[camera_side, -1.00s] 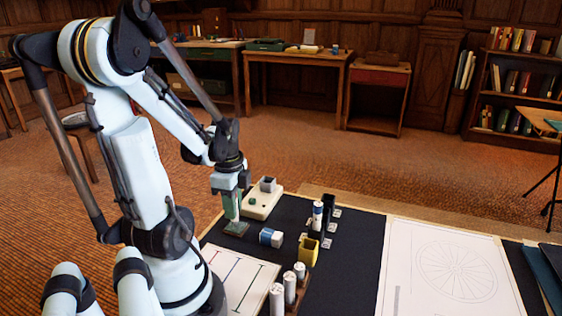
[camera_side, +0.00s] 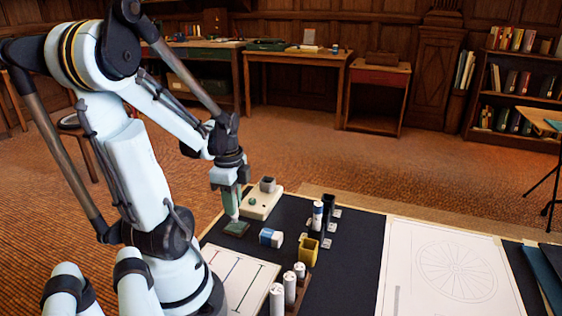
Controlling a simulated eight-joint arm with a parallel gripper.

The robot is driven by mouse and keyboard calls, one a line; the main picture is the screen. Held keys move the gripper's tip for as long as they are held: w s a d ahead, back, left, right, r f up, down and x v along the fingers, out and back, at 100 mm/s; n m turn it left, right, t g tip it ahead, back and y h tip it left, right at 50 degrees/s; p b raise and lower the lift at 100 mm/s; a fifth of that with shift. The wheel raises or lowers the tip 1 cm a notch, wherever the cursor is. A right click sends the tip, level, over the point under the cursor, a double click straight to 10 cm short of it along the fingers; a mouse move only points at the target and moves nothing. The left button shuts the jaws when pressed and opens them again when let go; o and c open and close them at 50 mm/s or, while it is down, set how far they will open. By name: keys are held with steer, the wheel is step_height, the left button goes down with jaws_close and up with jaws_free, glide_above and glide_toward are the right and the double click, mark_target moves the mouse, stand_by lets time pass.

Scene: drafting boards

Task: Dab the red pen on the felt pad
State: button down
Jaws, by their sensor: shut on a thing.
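My gripper (camera_side: 231,190) points down over the left part of the dark drafting board (camera_side: 350,285). It is shut on a pale green, upright thing (camera_side: 231,208), mostly covered by the jaws. I see no red on it and cannot tell whether it is the red pen. A dark green square, which looks like the felt pad (camera_side: 237,230), lies on the board just below the held thing. Whether the two touch is too small to tell.
A white block with a green button (camera_side: 253,206) stands just behind. A blue-and-white block (camera_side: 270,238), a yellow holder (camera_side: 308,251) and a dark holder (camera_side: 329,213) stand to the right. White-topped cylinders (camera_side: 277,299) stand in front. A drawing sheet (camera_side: 455,270) covers the right.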

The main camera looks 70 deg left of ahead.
steer(key=shift+f, duration=0.65)
stand_by(1.6)
steer(key=shift+r, duration=3.5)
